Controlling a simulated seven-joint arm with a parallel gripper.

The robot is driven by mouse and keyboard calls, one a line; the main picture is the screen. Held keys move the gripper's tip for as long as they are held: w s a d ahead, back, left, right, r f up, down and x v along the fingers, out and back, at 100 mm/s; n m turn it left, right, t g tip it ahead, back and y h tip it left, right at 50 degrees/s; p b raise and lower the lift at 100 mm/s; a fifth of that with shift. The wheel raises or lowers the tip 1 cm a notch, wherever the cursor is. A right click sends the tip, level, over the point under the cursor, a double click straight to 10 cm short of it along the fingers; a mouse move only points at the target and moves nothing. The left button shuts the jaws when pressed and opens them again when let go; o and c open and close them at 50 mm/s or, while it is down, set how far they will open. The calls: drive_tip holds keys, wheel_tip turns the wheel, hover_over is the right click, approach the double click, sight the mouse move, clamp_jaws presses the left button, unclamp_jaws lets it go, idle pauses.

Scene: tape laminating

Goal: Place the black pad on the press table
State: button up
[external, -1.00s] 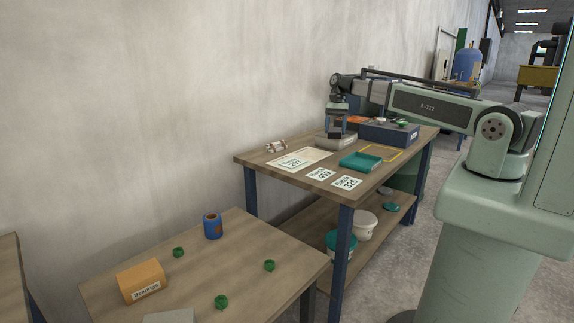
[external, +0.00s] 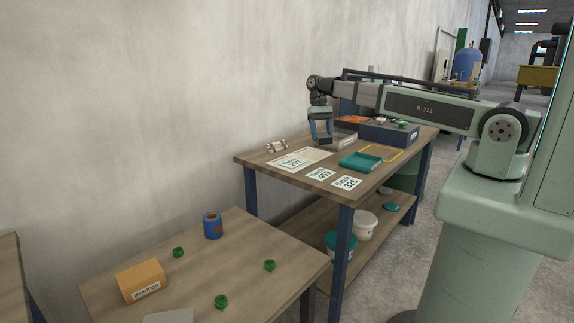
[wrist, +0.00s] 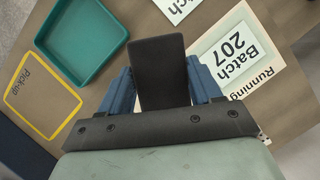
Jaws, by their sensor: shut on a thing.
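The black pad (wrist: 158,60) is a flat dark rectangle. In the wrist view it sits between the blue fingers of my gripper (wrist: 161,82), which is shut on it. In the external view my gripper (external: 320,136) hangs above the back of the wooden table (external: 330,188), behind the white sheet (external: 318,155). The pad is not clearly visible there. The sheet reads "Running" in the wrist view and bears a "Batch 207" card (wrist: 229,50). I cannot tell which surface is the press table.
A teal tray (external: 361,161) lies beside a yellow "Pick-up" outline (wrist: 72,118). Two batch cards lie near the front edge. A blue box (external: 388,134) stands at the right, and a small roll item (external: 276,147) at the left. A lower bench (external: 215,262) holds several small objects.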

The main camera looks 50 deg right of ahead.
drive_tip(key=shift+w+n, duration=0.35)
drive_tip(key=shift+n, duration=0.05)
drive_tip(key=shift+a, duration=0.55)
drive_tip(key=w+d+m, duration=0.1)
drive_tip(key=w+d, duration=0.1)
drive_tip(key=d, duration=0.5)
drive_tip(key=w+a+m+t+y, duration=0.15)
drive_tip(key=w+m+t, duration=0.25)
drive_tip(key=w+m, duration=0.55)
drive_tip(key=shift+m+t+y, duration=0.25)
drive_tip(key=shift+m+t, duration=0.05)
drive_tip(key=shift+m, duration=0.55)
drive_tip(key=shift+s+d+f, duration=0.1)
drive_tip(key=shift+s+f, duration=0.05)
drive_tip(key=shift+f, duration=1.1)
drive_tip(key=shift+s+d+f, duration=0.1)
drive_tip(key=shift+s+f, duration=0.1)
drive_tip(key=shift+f, duration=1)
drive_tip(key=shift+s+d+f, duration=0.1)
drive_tip(key=shift+s+f, duration=0.05)
drive_tip(key=shift+f, duration=1.1)
drive_tip(key=shift+f, duration=0.3)
drive_tip(key=o, duration=1.3)
drive_tip(key=shift+r, duration=0.1)
